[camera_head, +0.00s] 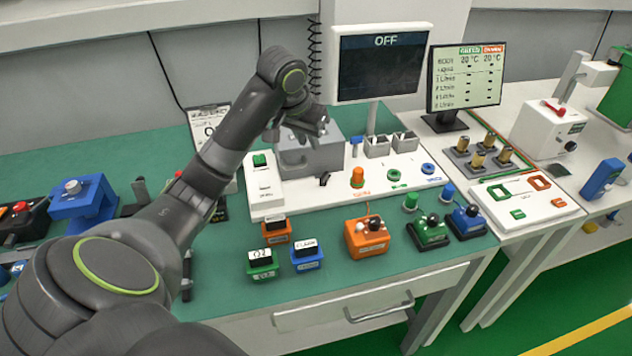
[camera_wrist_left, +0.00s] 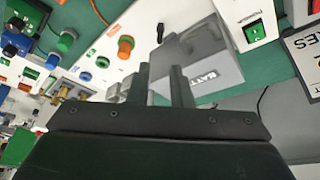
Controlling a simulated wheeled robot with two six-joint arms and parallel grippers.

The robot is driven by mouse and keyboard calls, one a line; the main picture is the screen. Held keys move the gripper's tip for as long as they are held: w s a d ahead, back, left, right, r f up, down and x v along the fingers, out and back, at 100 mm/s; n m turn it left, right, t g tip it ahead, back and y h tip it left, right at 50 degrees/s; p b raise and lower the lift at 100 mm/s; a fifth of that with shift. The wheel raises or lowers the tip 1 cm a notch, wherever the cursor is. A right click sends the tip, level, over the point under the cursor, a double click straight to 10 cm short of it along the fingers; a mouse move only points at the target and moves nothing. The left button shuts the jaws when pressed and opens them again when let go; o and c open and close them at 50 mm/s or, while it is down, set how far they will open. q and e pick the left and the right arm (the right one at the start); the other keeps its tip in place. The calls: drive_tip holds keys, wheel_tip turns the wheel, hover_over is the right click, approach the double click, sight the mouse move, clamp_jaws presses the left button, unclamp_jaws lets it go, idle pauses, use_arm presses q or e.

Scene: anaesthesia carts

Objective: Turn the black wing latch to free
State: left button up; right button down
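A small black wing latch (camera_head: 324,179) stands on the white panel just in front of a grey box (camera_head: 322,155). In the left wrist view the black latch (camera_wrist_left: 160,33) shows beyond my fingertips, beside the grey box (camera_wrist_left: 205,60) lettered "BATT". My left gripper (camera_head: 306,138) hangs over the grey box, behind and above the latch, and covers part of the box. In the left wrist view its two fingers (camera_wrist_left: 160,78) stand apart with nothing between them. The latch is clear of the fingers. My right gripper is not in view.
A white unit with a green switch (camera_head: 262,180) stands left of the box. Orange, green and blue knobs line the panel to the right. A screen reading "OFF" (camera_head: 382,68) stands behind. Several small coloured blocks sit in front on the green bench top.

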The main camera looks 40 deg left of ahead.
sight(322, 177)
use_arm(q)
drive_tip(key=x, duration=1.7)
drive_tip(key=shift+s+b, duration=0.1)
drive_tip(key=shift+b, duration=0.2)
clamp_jaws()
